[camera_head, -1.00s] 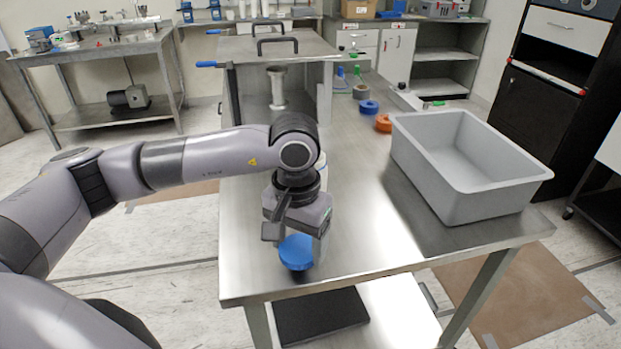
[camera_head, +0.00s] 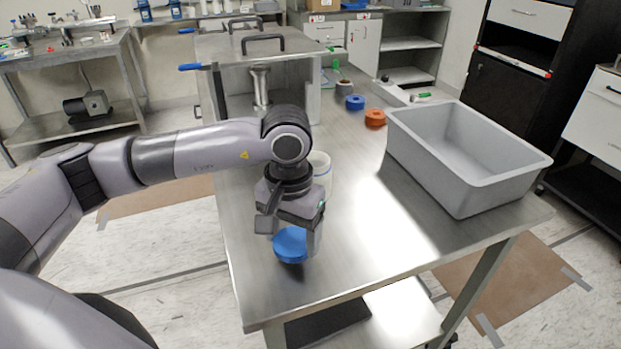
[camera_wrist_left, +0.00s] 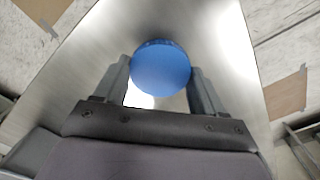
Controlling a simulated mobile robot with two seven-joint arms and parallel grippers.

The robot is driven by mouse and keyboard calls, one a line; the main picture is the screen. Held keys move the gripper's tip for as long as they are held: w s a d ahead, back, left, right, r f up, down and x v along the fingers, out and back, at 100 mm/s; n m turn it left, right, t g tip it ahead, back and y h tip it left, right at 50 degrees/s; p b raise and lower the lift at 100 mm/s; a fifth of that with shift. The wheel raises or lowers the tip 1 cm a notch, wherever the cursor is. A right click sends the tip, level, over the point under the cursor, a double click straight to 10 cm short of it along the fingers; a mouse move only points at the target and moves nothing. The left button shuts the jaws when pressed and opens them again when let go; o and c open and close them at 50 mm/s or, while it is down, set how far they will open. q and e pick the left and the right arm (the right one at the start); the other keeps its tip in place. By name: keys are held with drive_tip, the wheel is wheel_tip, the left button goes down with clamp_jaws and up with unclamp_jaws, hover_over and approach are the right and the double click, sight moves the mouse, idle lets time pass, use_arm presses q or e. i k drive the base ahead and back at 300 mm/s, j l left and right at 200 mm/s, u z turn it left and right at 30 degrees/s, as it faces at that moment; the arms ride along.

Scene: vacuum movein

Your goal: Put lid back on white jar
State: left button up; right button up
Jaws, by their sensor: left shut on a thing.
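A round blue lid (camera_head: 291,245) is held by my left gripper (camera_head: 292,238) over the near left part of the metal table (camera_head: 370,255). In the left wrist view, the lid (camera_wrist_left: 161,68) sits between the two fingers of the gripper (camera_wrist_left: 160,80), which are shut on its sides. I cannot tell how high it is above the table. The white jar (camera_head: 321,170) stands on the table just behind my left wrist. Its rim shows with no lid on it, and the arm hides part of its body. My right gripper is not in view.
A large grey bin (camera_head: 465,165) stands at the table's right. Blue tape (camera_head: 355,102) and orange tape (camera_head: 375,118) lie farther back. A metal enclosure (camera_head: 258,75) with black handles fills the back left. The table's middle is clear.

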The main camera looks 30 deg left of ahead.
sight(321, 162)
drive_tip(key=j+z, duration=0.15)
drive_tip(key=j, duration=0.25)
drive_tip(key=k+j+z, duration=0.2)
drive_tip(key=j, duration=0.2)
drive_tip(key=j+z, duration=0.15)
drive_tip(key=j, duration=0.3)
drive_tip(key=k+j+z, duration=0.2)
drive_tip(key=j, duration=0.15)
drive_tip(key=k+j+z, duration=0.15)
drive_tip(key=j, duration=0.25)
drive_tip(key=i, duration=0.05)
